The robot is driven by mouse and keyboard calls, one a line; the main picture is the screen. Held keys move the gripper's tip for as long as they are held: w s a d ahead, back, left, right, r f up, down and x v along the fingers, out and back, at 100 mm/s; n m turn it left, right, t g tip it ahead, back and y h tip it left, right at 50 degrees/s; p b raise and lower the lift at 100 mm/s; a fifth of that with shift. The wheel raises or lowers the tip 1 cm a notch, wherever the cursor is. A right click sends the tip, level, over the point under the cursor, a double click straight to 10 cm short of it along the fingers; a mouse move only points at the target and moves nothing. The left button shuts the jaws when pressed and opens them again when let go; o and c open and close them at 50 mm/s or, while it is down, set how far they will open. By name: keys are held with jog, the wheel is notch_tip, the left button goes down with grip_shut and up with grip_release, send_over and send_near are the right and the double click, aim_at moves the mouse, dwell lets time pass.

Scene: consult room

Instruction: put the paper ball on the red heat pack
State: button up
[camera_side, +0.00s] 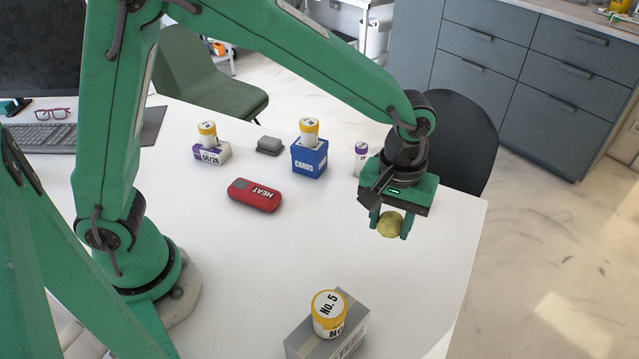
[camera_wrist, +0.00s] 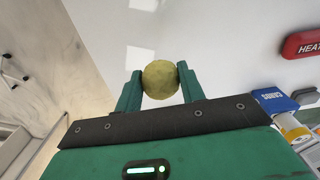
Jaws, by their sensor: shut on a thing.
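The paper ball (camera_side: 390,224) is a yellow-green crumpled ball held between the fingers of my gripper (camera_side: 389,222). In the wrist view the ball (camera_wrist: 160,79) sits between the two green fingertips of my gripper (camera_wrist: 160,84), touching both. My gripper is raised over the right part of the white table. The red heat pack (camera_side: 254,195) lies flat on the table, left of my gripper and apart from it. Its white lettering reads HEAT. In the wrist view the heat pack (camera_wrist: 303,43) is at the right edge, partly cut off.
Behind the heat pack stand a purple-and-white box (camera_side: 212,153), a grey block (camera_side: 270,145), a blue CARDS box (camera_side: 309,158) and a small purple-capped bottle (camera_side: 361,158). A grey box (camera_side: 355,318) bearing a No. 5 jar (camera_side: 329,313) stands in front. The table's middle is clear.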

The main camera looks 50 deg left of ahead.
jog(key=s+a+r+n, duration=0.1)
jog(key=s+a+n, duration=0.4)
jog(key=a, duration=0.5)
jog(key=s+a+r+n, duration=0.2)
jog(key=s+a+n, duration=0.4)
jog(key=a, duration=0.5)
jog(key=shift+n, duration=1)
send_over(254, 190)
notch_tip(254, 190, down, 7)
jog(key=shift+r, duration=0.1)
jog(key=shift+f, duration=2)
jog(key=shift+f, duration=0.1)
